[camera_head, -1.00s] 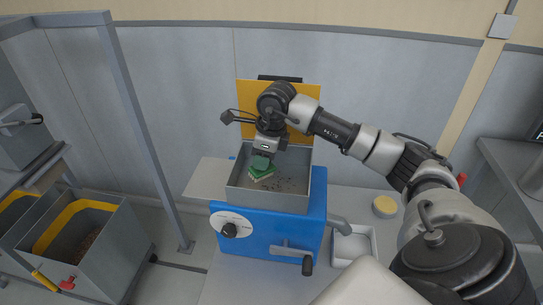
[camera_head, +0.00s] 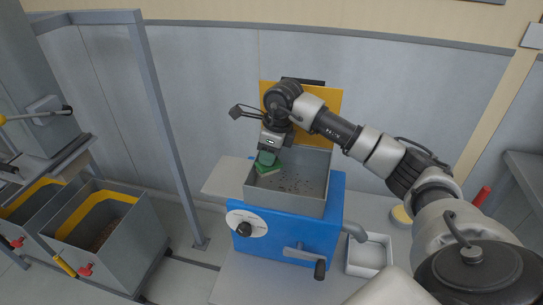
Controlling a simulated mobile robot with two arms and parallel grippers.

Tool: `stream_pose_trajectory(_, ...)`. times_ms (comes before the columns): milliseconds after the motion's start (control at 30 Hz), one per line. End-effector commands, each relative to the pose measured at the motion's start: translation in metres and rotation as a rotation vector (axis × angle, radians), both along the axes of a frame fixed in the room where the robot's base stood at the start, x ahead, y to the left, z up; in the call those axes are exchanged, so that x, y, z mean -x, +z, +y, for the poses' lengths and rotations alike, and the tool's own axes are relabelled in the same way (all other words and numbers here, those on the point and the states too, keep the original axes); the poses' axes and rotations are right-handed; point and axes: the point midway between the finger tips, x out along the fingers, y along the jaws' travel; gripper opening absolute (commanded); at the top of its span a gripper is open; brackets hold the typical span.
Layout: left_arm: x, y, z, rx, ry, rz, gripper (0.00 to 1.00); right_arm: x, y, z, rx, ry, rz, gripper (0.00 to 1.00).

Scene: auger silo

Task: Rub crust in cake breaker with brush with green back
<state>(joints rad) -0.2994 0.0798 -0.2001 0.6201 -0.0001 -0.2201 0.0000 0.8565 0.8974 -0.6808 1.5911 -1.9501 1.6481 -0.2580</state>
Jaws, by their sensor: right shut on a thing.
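The cake breaker (camera_head: 285,230) is a blue machine with a dial, a crank handle and an open grey metal hopper (camera_head: 284,203) on top. Its yellow lid (camera_head: 322,100) stands upright behind. Dark crust specks (camera_head: 298,184) lie on the hopper floor. The brush with green back (camera_head: 268,166) is inside the hopper at its left side, tilted, with its pale underside facing down. My right gripper (camera_head: 268,154) is shut on the brush from above. Whether the bristles touch the floor is hard to tell. My left gripper is not in view.
A white tray (camera_head: 370,253) sits right of the breaker, and a round yellow-topped tub (camera_head: 401,215) is partly hidden by my right arm. A grey post (camera_head: 163,130) and grey bins with yellow rims (camera_head: 110,235) stand at left.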

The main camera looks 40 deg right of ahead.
Motion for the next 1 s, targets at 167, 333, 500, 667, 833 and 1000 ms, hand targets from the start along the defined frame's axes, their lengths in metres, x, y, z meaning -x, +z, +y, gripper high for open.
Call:
stream_pose_trajectory(167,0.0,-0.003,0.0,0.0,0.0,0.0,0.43,-0.003,0.002,-0.004,-0.008,-0.001,-0.017,0.0)
stream_pose_trajectory(333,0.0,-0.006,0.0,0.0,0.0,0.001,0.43,0.009,0.002,-0.014,-0.006,-0.001,-0.016,0.0)
stream_pose_trajectory(500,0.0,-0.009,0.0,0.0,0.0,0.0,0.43,0.021,0.002,-0.024,-0.004,-0.001,-0.012,0.0)
stream_pose_trajectory(667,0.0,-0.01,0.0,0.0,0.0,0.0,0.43,0.026,0.003,-0.028,-0.006,0.0,-0.01,0.0)
stream_pose_trajectory(833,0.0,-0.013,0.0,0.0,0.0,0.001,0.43,0.032,0.002,-0.033,-0.002,-0.002,-0.008,0.0)
stream_pose_trajectory(1000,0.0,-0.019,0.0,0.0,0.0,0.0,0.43,0.044,0.002,-0.043,-0.002,-0.002,-0.008,0.0)
